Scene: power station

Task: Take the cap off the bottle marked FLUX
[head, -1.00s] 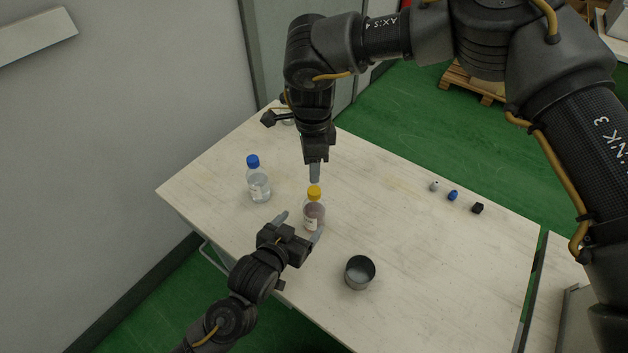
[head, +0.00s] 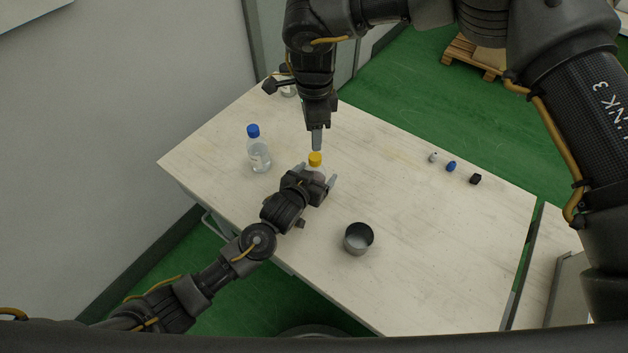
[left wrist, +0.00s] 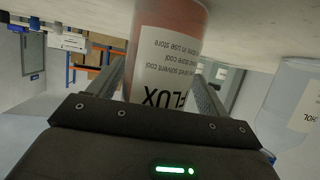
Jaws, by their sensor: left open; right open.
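The bottle with the yellow cap (head: 315,159) stands upright on the table. In the left wrist view, upside down, its label reads FLUX and its body (left wrist: 166,60) is reddish. My left gripper (head: 317,180) is open, with its fingers on either side of the bottle's body; I cannot tell whether they touch it. The gripper hides most of the body in the head view. My right gripper (head: 317,142) is open and empty, pointing down just above the yellow cap, apart from it.
A clear bottle with a blue cap (head: 258,152) stands to the left; its label (left wrist: 312,118) is partly visible. A grey metal cup (head: 358,239) stands at the front. Several small items, including a blue one (head: 451,166), lie at the right. The table's (head: 430,230) right part is mostly clear.

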